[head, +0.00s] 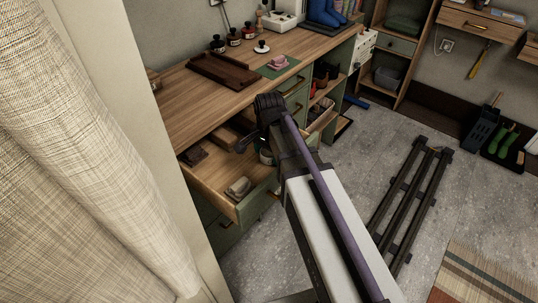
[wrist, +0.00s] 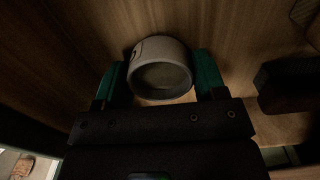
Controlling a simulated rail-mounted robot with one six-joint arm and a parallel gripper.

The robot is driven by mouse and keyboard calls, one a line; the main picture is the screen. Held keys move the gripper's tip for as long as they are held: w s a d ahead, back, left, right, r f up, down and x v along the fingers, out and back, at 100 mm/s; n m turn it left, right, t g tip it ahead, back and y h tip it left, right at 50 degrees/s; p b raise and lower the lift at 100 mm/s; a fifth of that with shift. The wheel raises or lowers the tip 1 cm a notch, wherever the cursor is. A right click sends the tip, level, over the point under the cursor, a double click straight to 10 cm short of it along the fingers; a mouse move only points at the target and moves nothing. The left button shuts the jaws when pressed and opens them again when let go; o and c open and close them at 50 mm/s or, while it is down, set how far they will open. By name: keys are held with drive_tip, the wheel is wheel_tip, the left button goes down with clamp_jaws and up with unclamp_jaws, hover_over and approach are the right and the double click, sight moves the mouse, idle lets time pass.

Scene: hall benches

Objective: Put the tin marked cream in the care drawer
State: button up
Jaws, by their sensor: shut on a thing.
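A round grey tin (wrist: 160,68) sits between the two teal fingers of my gripper (wrist: 162,80) in the wrist view, with a finger against each side. A small dark mark shows at its upper left edge, but I cannot read it. Wood surrounds it, and I cannot tell whether it touches the wood below. In the head view, my arm reaches over an open green-fronted drawer (head: 256,204) under the bench and hides most of my gripper and the tin. I see no readable label on the drawer.
The open drawer holds a grey folded cloth (head: 239,187) and a dark brown item (head: 193,155). The bench top (head: 185,98) above carries a dark tray (head: 222,71), several small dark-topped jars and a pink item (head: 278,62) on a green mat. A pale curtain (head: 85,150) hangs at the left.

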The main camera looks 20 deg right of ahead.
sight(269, 154)
drive_tip(key=shift+f, duration=0.25)
drive_tip(key=o, duration=1)
drive_tip(key=shift+r, duration=0.1)
drive_tip(key=shift+c, duration=0.2)
wheel_tip(269, 154, up, 13)
drive_tip(key=p, duration=1.2)
drive_tip(key=s+n, duration=0.9)
drive_tip(key=shift+s+f+n, duration=0.3)
drive_tip(key=shift+s, duration=0.1)
drive_tip(key=shift+s+n, duration=0.3)
drive_tip(key=shift+n, duration=0.4)
wheel_tip(269, 154, up, 3)
drive_tip(key=p, duration=0.3)
drive_tip(key=shift+f, duration=0.3)
